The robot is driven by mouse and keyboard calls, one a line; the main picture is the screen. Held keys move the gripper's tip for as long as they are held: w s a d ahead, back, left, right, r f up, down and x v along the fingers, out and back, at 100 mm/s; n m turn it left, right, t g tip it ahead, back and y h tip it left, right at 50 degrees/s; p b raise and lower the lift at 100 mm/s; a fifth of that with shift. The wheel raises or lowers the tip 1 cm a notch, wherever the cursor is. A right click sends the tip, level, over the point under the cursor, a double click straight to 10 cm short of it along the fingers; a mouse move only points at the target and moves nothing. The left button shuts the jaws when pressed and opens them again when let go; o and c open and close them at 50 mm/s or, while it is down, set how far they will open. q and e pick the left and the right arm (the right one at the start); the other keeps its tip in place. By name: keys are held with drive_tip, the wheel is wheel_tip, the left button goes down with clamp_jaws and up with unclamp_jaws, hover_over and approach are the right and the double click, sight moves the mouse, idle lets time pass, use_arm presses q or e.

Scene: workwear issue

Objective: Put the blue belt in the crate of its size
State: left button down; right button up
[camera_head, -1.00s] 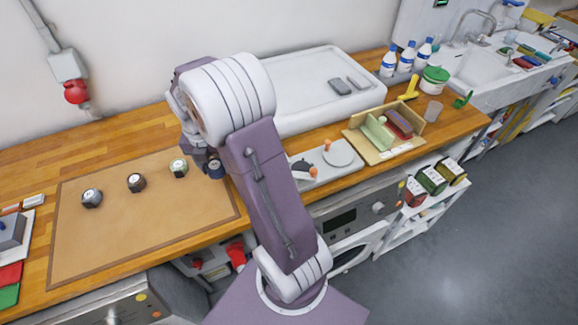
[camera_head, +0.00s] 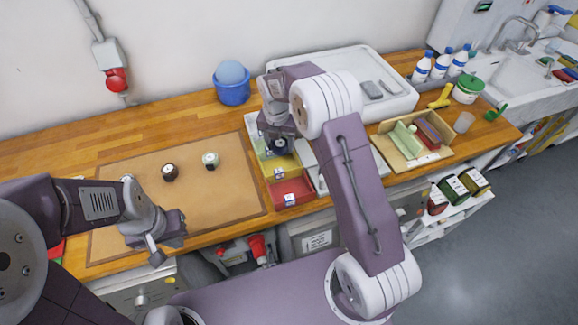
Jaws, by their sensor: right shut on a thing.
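A dark blue rolled belt (camera_head: 278,146) is in my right gripper (camera_head: 280,140), which is shut on it and partly hides it. It is above a row of small crates. The red crate (camera_head: 292,190) is nearest, the yellow crate (camera_head: 283,165) is behind it, and a pale crate (camera_head: 251,123) at the back is mostly hidden by my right arm. The labels are too small to read. A brown rolled belt (camera_head: 170,172) and a green one (camera_head: 210,160) lie on the brown mat (camera_head: 225,190). My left gripper (camera_head: 166,247) looks open and empty over the mat's front edge.
A blue bucket (camera_head: 233,93) stands against the wall behind the crates. A white tray (camera_head: 395,100) and a wooden tray (camera_head: 385,144) are to the right. Another belt (camera_head: 127,179) is mostly hidden by my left arm. The mat's right part is clear.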

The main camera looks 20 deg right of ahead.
sight(279, 155)
drive_tip(key=f, duration=0.3)
drive_tip(key=f+p, duration=0.1)
drive_tip(key=f, duration=0.2)
drive_tip(key=shift+w+a+f, duration=0.15)
drive_tip(key=shift+w+f, duration=0.05)
drive_tip(key=f, duration=0.3)
drive_tip(key=shift+s+f+p, duration=0.1)
drive_tip(key=shift+s+p, duration=0.1)
drive_tip(key=shift+p, duration=0.15)
drive_tip(key=shift+w+f, duration=0.15)
drive_tip(key=shift+f, duration=0.1)
drive_tip(key=shift+f, duration=0.1)
drive_tip(key=o, duration=1.7)
drive_tip(key=shift+c, duration=0.2)
